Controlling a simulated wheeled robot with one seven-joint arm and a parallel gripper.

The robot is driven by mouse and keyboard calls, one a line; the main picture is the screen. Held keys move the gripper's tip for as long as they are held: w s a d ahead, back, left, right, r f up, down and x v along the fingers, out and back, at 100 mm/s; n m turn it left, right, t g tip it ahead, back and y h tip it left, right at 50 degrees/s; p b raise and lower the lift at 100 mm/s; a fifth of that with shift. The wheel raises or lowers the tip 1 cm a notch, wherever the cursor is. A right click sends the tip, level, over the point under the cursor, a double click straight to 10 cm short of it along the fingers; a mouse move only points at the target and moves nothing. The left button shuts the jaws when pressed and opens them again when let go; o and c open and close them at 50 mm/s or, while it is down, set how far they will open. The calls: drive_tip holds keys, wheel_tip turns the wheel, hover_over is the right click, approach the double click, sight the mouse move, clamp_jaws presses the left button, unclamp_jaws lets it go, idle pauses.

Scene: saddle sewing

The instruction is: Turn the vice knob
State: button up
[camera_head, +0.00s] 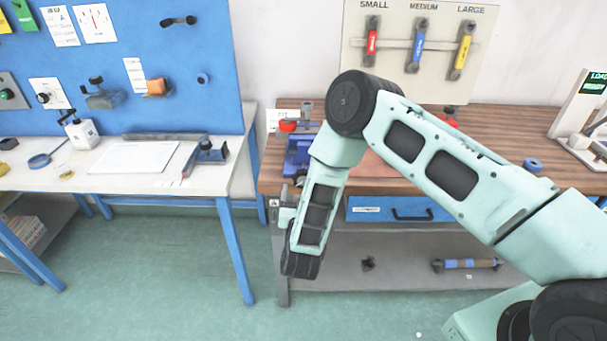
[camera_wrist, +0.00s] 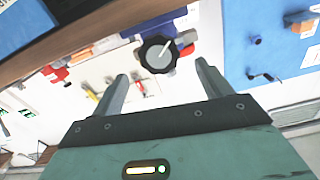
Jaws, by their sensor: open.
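The vice knob (camera_wrist: 158,53) is round, black and ridged, with a white pointer line, in the wrist view. It lies just beyond my gripper's (camera_wrist: 163,72) two grey fingertips and between them in the picture. The fingers are spread with nothing held; whether the knob is within their reach in depth I cannot tell. Blue vice parts (camera_wrist: 150,22) show behind the knob. In the head view the blue vice (camera_head: 298,158) stands at the left end of the wooden bench, partly covered by my arm. The knob and fingertips are not clear there.
The wooden bench (camera_head: 500,135) holds a blue tape roll (camera_head: 533,165) at right. A blue drawer (camera_head: 380,209) and a grey shelf (camera_head: 400,275) are below. A white table (camera_head: 210,180) stands left across a narrow gap. The green floor in front is clear.

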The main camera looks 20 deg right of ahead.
sight(299, 178)
drive_tip(key=p+x, duration=0.1)
drive_tip(key=x, duration=0.6)
drive_tip(key=c, duration=1)
